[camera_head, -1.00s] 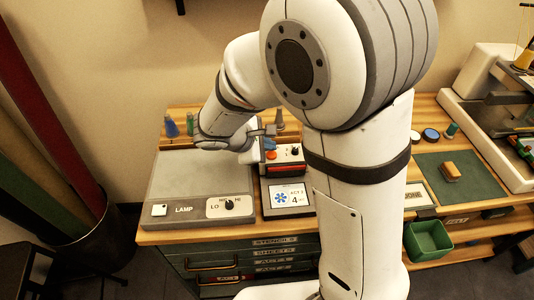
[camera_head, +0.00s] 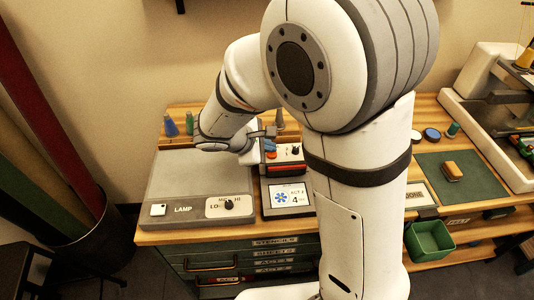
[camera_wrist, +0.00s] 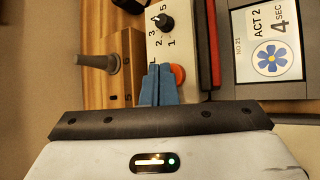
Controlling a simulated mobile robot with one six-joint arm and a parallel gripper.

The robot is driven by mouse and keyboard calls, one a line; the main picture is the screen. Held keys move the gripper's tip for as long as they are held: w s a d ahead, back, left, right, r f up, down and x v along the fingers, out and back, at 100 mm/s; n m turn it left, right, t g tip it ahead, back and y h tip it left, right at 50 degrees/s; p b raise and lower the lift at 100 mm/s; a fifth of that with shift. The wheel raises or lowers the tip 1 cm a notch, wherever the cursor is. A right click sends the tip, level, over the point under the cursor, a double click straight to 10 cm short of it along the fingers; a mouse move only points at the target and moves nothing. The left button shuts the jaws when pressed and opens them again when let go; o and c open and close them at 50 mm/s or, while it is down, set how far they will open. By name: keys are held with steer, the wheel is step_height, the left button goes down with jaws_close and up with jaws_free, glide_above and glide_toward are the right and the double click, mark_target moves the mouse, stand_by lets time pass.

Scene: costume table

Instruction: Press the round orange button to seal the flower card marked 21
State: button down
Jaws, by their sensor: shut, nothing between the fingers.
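The round orange button (camera_wrist: 178,76) is on the pale panel of a small device and shows just right of my fingertips in the wrist view. It is also visible in the head view (camera_head: 271,155). My gripper (camera_wrist: 158,70) has its blue fingers shut and empty. The fingers partly cover the button's left side; I cannot tell whether they touch it. In the head view, my gripper (camera_head: 268,144) is at the button's far side. The flower card (camera_wrist: 268,45) is a white card with a blue flower, "NO 21", "ACT 2" and "4 SEC". It lies in a dark frame.
A black dial (camera_wrist: 166,23) with numbers sits on the same panel. A red bar (camera_wrist: 214,40) runs between the panel and the card. A grey lamp box (camera_head: 185,190) stands left of the device. A grey peg (camera_wrist: 100,62) stands on wood to the left in the wrist view.

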mark_target(268, 155)
steer(key=shift+f+b, duration=0.4)
stand_by(0.3)
steer(key=shift+r, duration=0.15)
steer(key=shift+r+p, duration=0.6)
steer(key=shift+r, duration=0.1)
step_height(268, 155, up, 5)
steer(key=p, duration=0.3)
steer(key=shift+p, duration=0.35)
stand_by(0.7)
